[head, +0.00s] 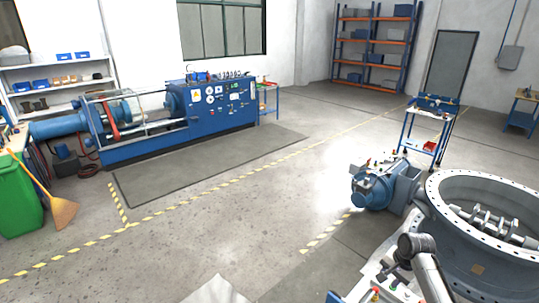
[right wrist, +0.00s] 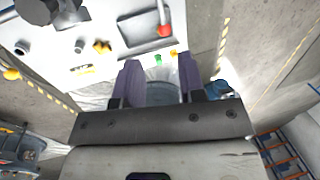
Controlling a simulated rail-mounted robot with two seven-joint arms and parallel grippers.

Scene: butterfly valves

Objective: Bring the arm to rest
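My right gripper (right wrist: 158,78) shows in the right wrist view with its two dark purple fingers apart. Nothing solid is clearly held between them. A pale panel (right wrist: 110,30) with coloured buttons and a grey recess lies beyond the fingertips. In the head view a grey arm link (head: 428,275), likely of my right arm, stands at the lower right over a white panel with small buttons. The fingers are not visible there. My left gripper is not in view.
A large grey flanged valve body (head: 464,245) stands at the right, beside a blue actuator (head: 374,189). A blue test bench (head: 219,107) stands at the back left, with a green bin (head: 18,200) and broom nearby. The middle floor is clear.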

